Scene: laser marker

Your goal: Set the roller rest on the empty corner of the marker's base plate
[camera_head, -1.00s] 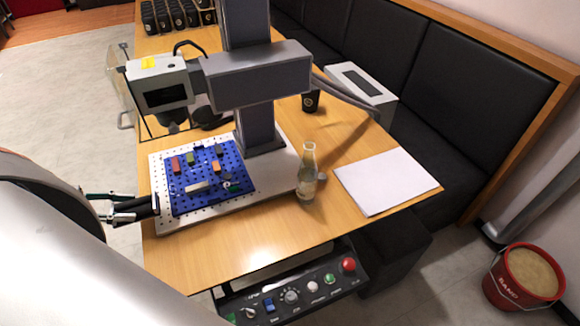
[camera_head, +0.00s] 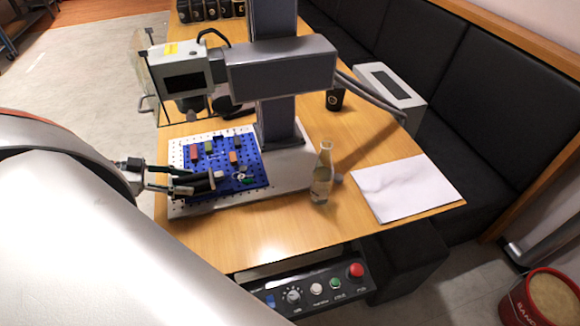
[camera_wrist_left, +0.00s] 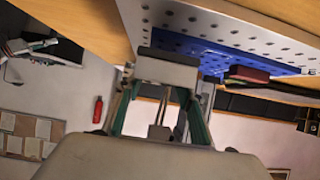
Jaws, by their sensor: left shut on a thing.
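The marker's pale perforated base plate (camera_head: 283,182) carries a blue pegboard (camera_head: 252,158). A pale block (camera_head: 221,175), which looks like the roller rest, is at the near part of the blue board. My left gripper (camera_head: 211,181) reaches in low from the left, and its dark fingers partly hide the block. In the left wrist view the gripper (camera_wrist_left: 165,88) is shut on the pale block (camera_wrist_left: 167,68). I cannot tell whether the block touches the board. My right gripper is out of view.
Red (camera_head: 194,151), green (camera_head: 208,147) and orange (camera_head: 234,157) pieces stand on the board. The marker's column (camera_head: 278,122) rises behind it, with the overhanging head (camera_head: 183,80). A glass bottle (camera_head: 322,175) and white sheet (camera_head: 405,188) are to the right. The near tabletop is clear.

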